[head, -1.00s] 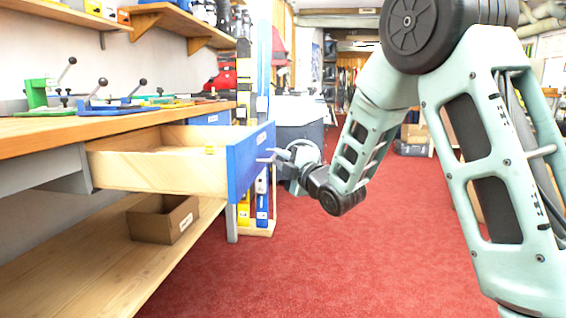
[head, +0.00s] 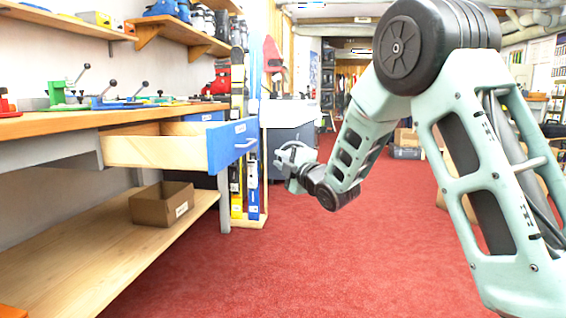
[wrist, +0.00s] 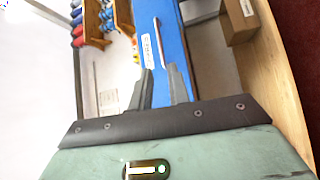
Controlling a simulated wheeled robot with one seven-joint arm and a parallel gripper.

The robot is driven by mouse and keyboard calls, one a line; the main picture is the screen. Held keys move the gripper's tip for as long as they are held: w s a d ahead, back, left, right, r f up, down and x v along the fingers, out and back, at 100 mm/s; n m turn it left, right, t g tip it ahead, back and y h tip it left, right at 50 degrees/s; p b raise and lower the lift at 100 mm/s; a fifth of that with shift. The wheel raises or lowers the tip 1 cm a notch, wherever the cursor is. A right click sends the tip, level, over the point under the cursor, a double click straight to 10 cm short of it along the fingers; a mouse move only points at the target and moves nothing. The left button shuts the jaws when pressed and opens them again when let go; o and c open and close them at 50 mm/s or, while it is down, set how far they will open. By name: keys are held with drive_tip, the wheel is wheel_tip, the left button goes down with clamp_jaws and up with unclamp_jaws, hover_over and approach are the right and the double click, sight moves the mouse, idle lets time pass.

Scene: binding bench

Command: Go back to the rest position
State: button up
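My gripper (head: 284,164) is in front of the pulled-out drawer, to the right of its blue front (head: 228,146). A gap shows between my gripper and the drawer handle (head: 246,143). In the wrist view my two dark fingers (wrist: 162,78) stand apart with nothing between them. Beyond them the blue drawer front with a white label and its handle (wrist: 157,40) shows. My arm is stretched forward, bent at the elbow. The drawer stands open under the bench top, with its pale wooden side visible; most of its inside is hidden.
The wooden bench (head: 60,124) holds green and blue lever tools. A cardboard box (head: 162,204) sits on the lower shelf (head: 90,262), also seen in the wrist view (wrist: 240,22). A grey cabinet (head: 290,135) stands behind my gripper. The red floor (head: 330,265) is clear.

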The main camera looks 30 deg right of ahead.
idle(0.5)
drive_tip(key=s+a+f+m+g+p, duration=0.3)
drive_tip(key=s+a+m+g, duration=0.15)
drive_tip(key=s+a, duration=0.4)
drive_tip(key=s+a+f+m+g+p, duration=0.25)
drive_tip(key=s+a+g, duration=0.25)
drive_tip(key=s+a, duration=0.35)
drive_tip(key=s+a+m+g+h+p, duration=0.1)
drive_tip(key=s+a+m+g+p, duration=0.3)
drive_tip(key=s, duration=1)
drive_tip(key=s+d+g+h+p, duration=0.1)
drive_tip(key=s+g, duration=0.5)
drive_tip(key=s, duration=0.8)
wheel_tip(320, 180, up, 37)
drive_tip(key=p, duration=3.8)
